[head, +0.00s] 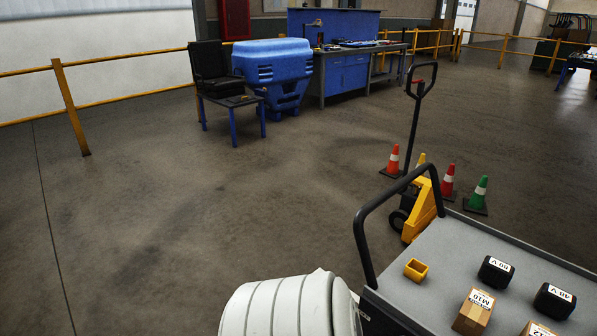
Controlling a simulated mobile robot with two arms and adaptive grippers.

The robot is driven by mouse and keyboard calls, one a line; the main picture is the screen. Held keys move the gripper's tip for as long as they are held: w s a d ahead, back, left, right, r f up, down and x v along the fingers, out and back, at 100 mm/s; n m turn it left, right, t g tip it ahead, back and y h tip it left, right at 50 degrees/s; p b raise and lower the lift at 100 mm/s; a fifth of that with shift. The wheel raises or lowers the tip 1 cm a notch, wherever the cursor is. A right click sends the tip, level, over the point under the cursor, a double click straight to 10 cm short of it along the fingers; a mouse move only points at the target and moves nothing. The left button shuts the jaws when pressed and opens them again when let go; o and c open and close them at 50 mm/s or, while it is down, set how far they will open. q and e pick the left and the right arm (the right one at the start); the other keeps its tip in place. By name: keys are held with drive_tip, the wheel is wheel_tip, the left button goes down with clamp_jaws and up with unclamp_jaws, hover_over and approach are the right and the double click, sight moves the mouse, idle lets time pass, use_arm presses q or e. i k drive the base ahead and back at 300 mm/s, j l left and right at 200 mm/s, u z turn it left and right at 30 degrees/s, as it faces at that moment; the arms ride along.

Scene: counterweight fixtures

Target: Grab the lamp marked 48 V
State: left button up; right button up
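The lamp marked 48 V (555,301) is a small black block with a white label that reads upside down. It rests on the grey cart top (445,250) at the lower right of the head view. A similar black block, its upside-down label apparently reading 80 V (496,271), sits behind it and to its left. Neither of my grippers shows in this view.
A cardboard box marked M10 (473,312), another box (537,329) cut by the frame and a small yellow bin (416,269) share the cart. A black handle (363,240) rises at its left. A pallet jack (420,210) and traffic cones (448,182) stand behind. The floor left is clear.

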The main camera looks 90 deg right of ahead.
sight(552, 301)
drive_tip(key=z, duration=4.5)
drive_tip(key=i+j+u, duration=0.1)
drive_tip(key=j, duration=0.4)
drive_tip(key=j+u, duration=0.1)
drive_tip(key=j, duration=0.35)
drive_tip(key=i, duration=0.05)
